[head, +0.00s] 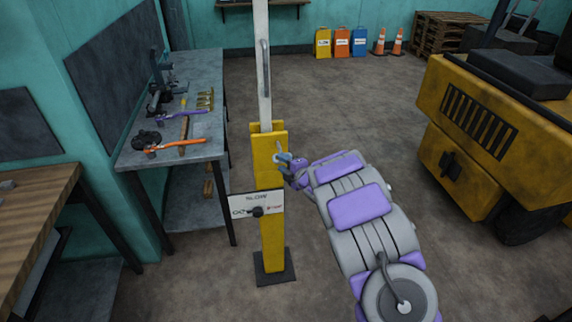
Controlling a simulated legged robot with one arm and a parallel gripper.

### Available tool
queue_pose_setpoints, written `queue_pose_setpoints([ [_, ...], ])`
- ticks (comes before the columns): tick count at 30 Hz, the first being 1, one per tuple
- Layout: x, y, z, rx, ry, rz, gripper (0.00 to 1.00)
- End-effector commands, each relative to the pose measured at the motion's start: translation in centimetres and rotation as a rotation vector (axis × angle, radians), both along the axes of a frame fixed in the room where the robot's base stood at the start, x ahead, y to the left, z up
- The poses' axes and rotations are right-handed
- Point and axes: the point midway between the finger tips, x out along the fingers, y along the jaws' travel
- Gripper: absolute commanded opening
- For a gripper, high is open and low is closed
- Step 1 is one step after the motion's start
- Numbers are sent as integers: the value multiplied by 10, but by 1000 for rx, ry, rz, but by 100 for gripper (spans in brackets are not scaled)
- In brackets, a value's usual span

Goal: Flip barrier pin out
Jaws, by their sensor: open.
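The yellow barrier post (270,226) stands upright on a dark square base in the middle of the head view. A white barrier arm (264,75) with a grey handle rises upright from the top of the post. A small metal pin (279,147) shows at the upper right of the post, partly hidden by my gripper. My gripper (281,159) is at the right side of the post, right by the pin, and it is open. I cannot tell whether it touches the pin. A white sign with a dark knob (257,204) is on the post lower down.
A grey workbench (190,128) with tools stands left of the post, and a wooden table (38,210) is at the near left. A yellow forklift (465,150) stands at the right. The floor between is clear.

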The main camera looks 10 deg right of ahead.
Motion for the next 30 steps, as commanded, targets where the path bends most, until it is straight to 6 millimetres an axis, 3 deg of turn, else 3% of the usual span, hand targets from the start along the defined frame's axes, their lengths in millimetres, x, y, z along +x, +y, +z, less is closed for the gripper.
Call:
queue_pose_setpoints([
  [7,-29,-17,10,1,-1,-3,40],
  [24,-130,-63,29,1,9,-9,40],
  [30,-148,-71,33,3,6,-7,40],
])
